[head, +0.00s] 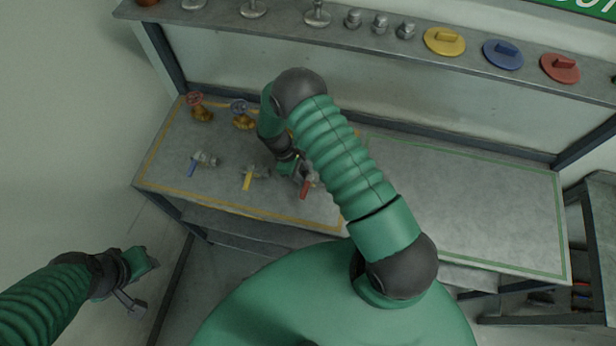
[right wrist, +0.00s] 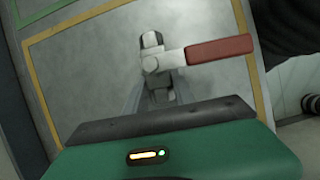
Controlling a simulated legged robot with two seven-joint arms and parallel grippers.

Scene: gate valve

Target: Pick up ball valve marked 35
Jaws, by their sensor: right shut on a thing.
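A ball valve with a red lever (head: 306,188) is at the right end of the row on the yellow-outlined half of the workbench. My right gripper (head: 297,174) is at this valve. In the right wrist view, the jaws (right wrist: 158,92) are shut on the metal body of the red-handled valve (right wrist: 152,62), and its red lever points right. No number is legible on it. Two more ball valves, one with a yellow lever (head: 248,178) and one with a blue lever (head: 193,168), lie to its left. My left gripper (head: 138,283) is open and empty, left of the bench.
Two gate valves, with a red wheel (head: 197,103) and a blue wheel (head: 241,112), stand at the bench's back left. The green-outlined right half (head: 470,205) is bare. A raised shelf (head: 285,18) behind carries fittings and coloured discs. Another bench (head: 598,230) stands at far right.

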